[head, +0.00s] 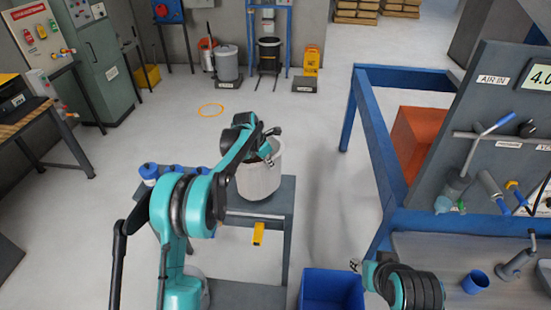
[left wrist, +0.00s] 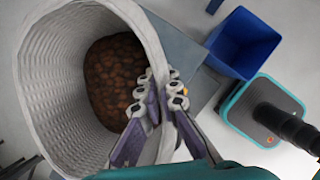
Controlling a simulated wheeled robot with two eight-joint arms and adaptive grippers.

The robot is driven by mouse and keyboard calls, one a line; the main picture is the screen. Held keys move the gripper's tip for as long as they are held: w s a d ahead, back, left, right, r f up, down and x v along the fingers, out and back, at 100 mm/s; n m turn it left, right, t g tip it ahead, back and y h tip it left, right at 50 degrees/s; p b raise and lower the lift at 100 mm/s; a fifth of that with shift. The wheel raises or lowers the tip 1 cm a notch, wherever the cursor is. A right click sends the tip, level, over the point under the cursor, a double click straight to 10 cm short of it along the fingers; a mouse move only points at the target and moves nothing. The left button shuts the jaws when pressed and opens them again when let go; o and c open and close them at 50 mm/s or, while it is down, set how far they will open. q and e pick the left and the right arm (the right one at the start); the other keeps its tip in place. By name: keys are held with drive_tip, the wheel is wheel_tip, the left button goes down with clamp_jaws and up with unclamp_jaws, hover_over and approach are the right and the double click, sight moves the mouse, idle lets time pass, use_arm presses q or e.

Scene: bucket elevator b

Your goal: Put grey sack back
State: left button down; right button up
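The grey sack (head: 259,178) is a pale, woven, open-topped sack that looks upright at the small grey table (head: 284,208). In the left wrist view the sack (left wrist: 55,95) shows brown lumpy contents (left wrist: 112,75). My left gripper (head: 271,143) is at the sack's rim from above. In the left wrist view, its fingers (left wrist: 162,95) lie close together with the sack wall between them, one finger inside and one outside. My right gripper (head: 357,266) is low in the head view, away from the sack; its finger opening is too small to judge.
A blue bin (head: 332,290) stands right of the table, near my right arm. A blue-framed bench (head: 378,150) with a grey panel fills the right side. Open floor with an orange ring mark (head: 210,110) lies behind the table. A grey drum (head: 227,64) stands at the back wall.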

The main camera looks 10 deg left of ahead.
sight(268, 168)
use_arm(q)
drive_tip(key=shift+w+f, duration=0.1)
drive_tip(key=shift+f, duration=1.9)
drive_tip(key=c, duration=1.7)
unclamp_jaws()
drive_tip(key=shift+r, duration=0.1)
